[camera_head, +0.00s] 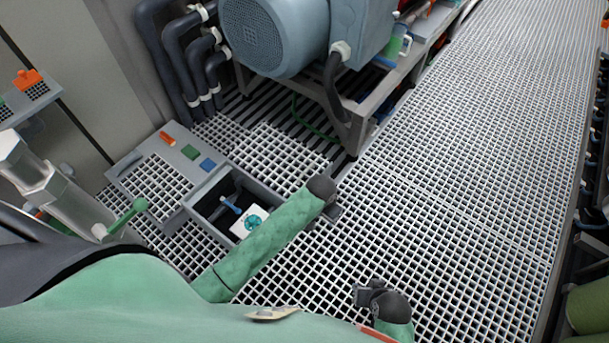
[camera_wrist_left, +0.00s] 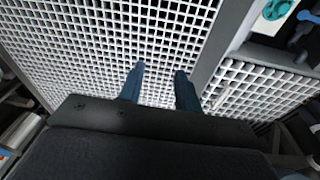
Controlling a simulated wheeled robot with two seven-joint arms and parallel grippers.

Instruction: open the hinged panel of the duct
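A grey rectangular housing (camera_head: 186,213), apparently the duct, is set among the floor grating with a dark opening. Inside lie a white block with a teal round part (camera_head: 250,221) and a blue-handled item (camera_head: 231,205). A grey-framed grating section (camera_head: 122,171) adjoins it on the left; I cannot tell whether this is the hinged panel. My left gripper (camera_head: 331,212) is right of the housing, mostly hidden by its wrist. In the left wrist view its two blue fingers (camera_wrist_left: 160,88) are apart and empty over grating. My right gripper (camera_head: 366,295) is at the lower middle, its fingers unclear.
A grey strip left of the opening carries orange (camera_head: 167,138), green (camera_head: 190,152) and blue (camera_head: 208,164) pieces. A large blue-grey motor (camera_head: 275,35) on a stand and dark pipes (camera_head: 180,60) stand behind. The grating walkway (camera_head: 470,150) at right is clear.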

